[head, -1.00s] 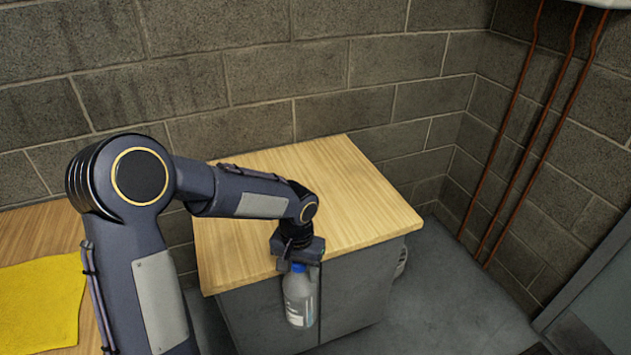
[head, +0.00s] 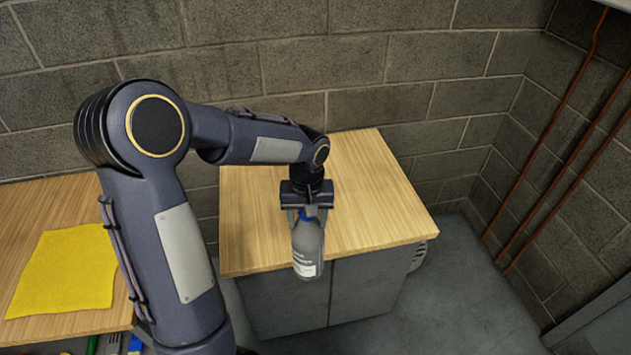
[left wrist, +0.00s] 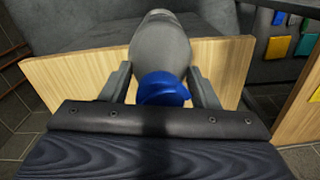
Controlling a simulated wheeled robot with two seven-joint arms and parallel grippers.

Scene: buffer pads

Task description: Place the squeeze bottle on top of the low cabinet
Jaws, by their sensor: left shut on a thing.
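The squeeze bottle (head: 307,245) is grey with a blue cap and a pale label. My left gripper (head: 308,212) is shut on it near the cap, and the bottle hangs upright below the jaws. In the head view it overlaps the front edge of the low cabinet (head: 375,200), which has a light wood top and grey doors. I cannot tell whether the bottle touches the cabinet. In the left wrist view the bottle (left wrist: 160,45) sits between the two fingers (left wrist: 160,85), cap toward the camera. My right gripper is not in view.
The cabinet top is bare to the right of my arm. A wooden surface with a yellow cloth (head: 65,270) lies at the left. A grey block wall (head: 400,70) stands behind, with red-brown pipes (head: 570,150) at the right. Grey floor (head: 460,300) is clear at the right front.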

